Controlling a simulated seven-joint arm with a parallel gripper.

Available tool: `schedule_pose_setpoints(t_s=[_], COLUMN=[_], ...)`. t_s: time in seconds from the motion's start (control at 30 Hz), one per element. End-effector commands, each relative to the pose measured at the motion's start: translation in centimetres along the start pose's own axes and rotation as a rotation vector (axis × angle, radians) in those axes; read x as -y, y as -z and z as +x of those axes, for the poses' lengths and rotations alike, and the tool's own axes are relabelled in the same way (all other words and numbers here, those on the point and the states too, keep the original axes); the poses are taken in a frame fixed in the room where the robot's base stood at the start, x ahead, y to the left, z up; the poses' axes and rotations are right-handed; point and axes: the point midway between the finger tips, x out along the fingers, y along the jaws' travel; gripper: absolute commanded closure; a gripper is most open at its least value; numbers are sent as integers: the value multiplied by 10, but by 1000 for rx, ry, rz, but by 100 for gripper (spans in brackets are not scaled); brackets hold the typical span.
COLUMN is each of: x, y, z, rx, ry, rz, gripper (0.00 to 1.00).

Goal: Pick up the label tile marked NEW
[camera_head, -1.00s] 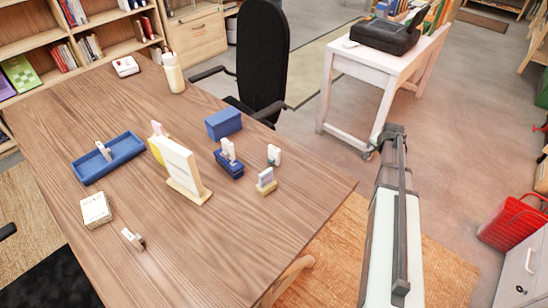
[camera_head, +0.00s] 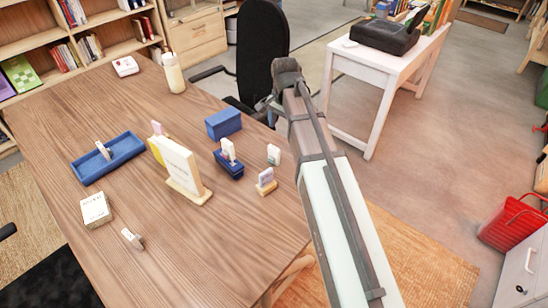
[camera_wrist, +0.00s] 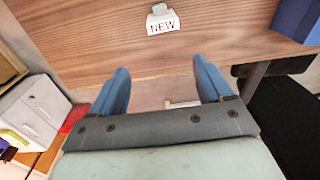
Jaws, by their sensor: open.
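The label tile marked NEW (camera_wrist: 162,22) stands on the wooden table near its edge, at the top middle of the wrist view, with its lettering readable. In the head view it appears to be the small white tile (camera_head: 273,154) by the table's right edge, where its lettering is too small to read. My gripper (camera_wrist: 160,66) is open, with two blue fingers apart and nothing between them. The tile lies beyond the fingertips, roughly centred on the gap. In the head view my gripper (camera_head: 270,103) is partly hidden by my own arm, beyond the table's right edge.
A blue box (camera_head: 223,123) stands close by; it also shows in the wrist view (camera_wrist: 300,20). A tile in a wooden stand (camera_head: 266,181), a blue holder (camera_head: 229,166) and a white sign (camera_head: 180,168) are near. A black chair (camera_head: 262,50) stands behind my gripper.

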Motion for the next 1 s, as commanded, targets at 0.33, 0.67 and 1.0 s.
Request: schedule_pose_setpoints(t_s=[0.33,0.67,1.0], x=[8,7,7], y=[-31,-31,-31], z=[-7,42,68], rx=[22,22,21], ry=[-32,-31,-30], rz=[-9,-9,-9], gripper=[21,21,21])
